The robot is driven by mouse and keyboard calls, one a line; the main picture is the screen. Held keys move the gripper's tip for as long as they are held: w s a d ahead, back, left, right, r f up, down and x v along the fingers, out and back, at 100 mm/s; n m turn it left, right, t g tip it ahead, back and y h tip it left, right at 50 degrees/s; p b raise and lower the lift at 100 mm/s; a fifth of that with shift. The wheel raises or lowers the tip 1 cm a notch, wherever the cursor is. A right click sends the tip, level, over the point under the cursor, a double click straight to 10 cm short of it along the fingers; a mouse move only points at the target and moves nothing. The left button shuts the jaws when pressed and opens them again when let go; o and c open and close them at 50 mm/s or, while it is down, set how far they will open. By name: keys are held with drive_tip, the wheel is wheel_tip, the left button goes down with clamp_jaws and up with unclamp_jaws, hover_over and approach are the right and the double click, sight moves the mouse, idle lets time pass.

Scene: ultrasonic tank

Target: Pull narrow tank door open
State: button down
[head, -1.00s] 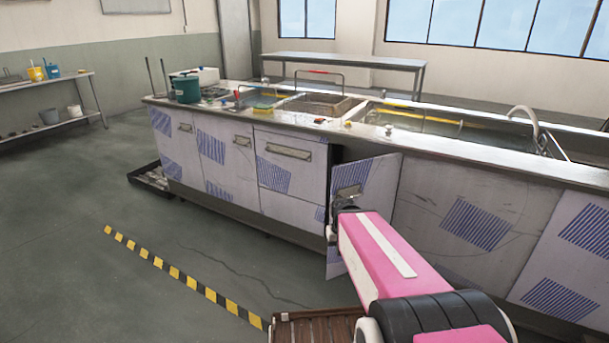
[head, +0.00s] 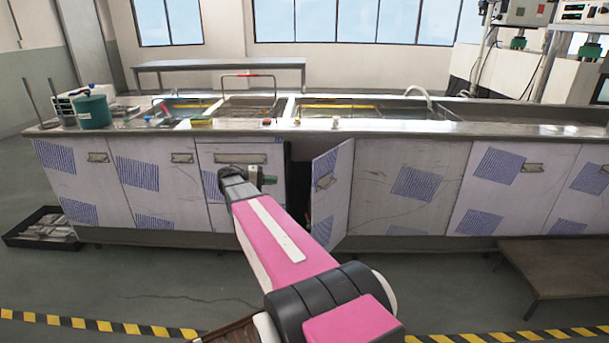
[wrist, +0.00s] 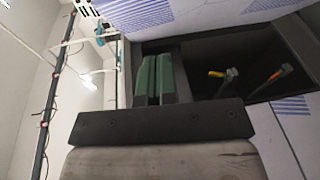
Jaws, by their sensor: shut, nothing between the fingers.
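The narrow tank door (head: 338,190) stands ajar, hinged on its right side, with a small handle plate on its face. A dark gap (head: 299,185) shows to its left. My gripper (head: 271,180) is in front of the panel left of the gap, apart from the door's face in the head view. Its green fingers (wrist: 154,78) are pressed together and empty in the wrist view. Beside them the wrist view shows a dark opening (wrist: 205,62) with two yellow- and orange-marked items inside. My arm hides part of the panel below the gripper.
The steel counter (head: 400,127) runs above the doors, with a green pot (head: 94,112) at left. A low wooden bench (head: 560,268) stands at right and a black tray (head: 45,228) at left. Yellow-black tape (head: 100,325) crosses the floor.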

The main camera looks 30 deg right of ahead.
wheel_tip(320, 180, up, 2)
drive_tip(key=w+m+h, duration=0.1)
approach(314, 173)
drive_tip(key=w+d, duration=0.3)
drive_tip(key=d, duration=0.2)
drive_tip(key=s, duration=0.1)
drive_tip(key=s+d+f, duration=0.1)
drive_tip(key=shift+s+g, duration=0.35)
drive_tip(key=shift+g, duration=0.05)
drive_tip(key=shift+s+d, duration=0.35)
drive_tip(key=shift+s, duration=0.25)
